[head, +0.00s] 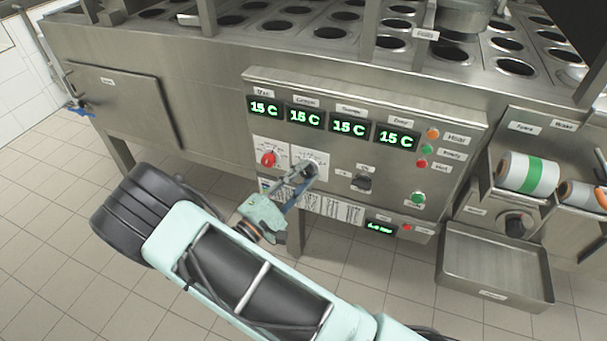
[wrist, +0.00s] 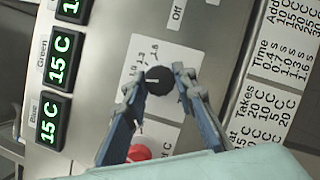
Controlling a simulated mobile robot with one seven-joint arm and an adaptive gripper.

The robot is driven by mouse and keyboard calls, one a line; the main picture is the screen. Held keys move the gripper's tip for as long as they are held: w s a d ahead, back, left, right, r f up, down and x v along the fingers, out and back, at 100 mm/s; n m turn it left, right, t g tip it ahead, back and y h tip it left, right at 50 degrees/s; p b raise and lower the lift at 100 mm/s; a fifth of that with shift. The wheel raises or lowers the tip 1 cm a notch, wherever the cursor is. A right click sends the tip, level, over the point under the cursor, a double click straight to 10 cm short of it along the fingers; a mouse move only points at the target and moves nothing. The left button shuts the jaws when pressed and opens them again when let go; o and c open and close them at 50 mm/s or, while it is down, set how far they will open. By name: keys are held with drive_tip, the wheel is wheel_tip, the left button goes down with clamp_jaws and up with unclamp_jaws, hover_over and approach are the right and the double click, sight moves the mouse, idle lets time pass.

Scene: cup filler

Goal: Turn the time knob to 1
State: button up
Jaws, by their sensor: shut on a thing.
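The time knob (wrist: 160,81) is a small round black knob with a white pointer line, on a white dial plate (wrist: 147,57) with small printed numbers. In the wrist view the pointer runs toward the left of the picture; the number it meets is too small to read surely. My gripper (head: 311,168) is at this dial on the control panel, and its fingers mostly hide the knob in the head view. In the wrist view my gripper (wrist: 157,83) has one blue-grey fingertip on each side of the knob, shut on it.
A red knob (head: 268,159) sits just left of the held one. A black switch (head: 361,183) and coloured buttons (head: 418,197) are to the right. Green displays (head: 348,127) reading 15 C run above. A steel tray (head: 495,262) juts out at lower right.

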drive_tip(key=shift+m+g, duration=0.4)
drive_tip(key=shift+m, duration=0.8)
drive_tip(key=o, duration=1.2)
drive_tip(key=shift+c, duration=0.2)
drive_tip(key=v, duration=1.2)
drive_tip(key=shift+r, duration=0.15)
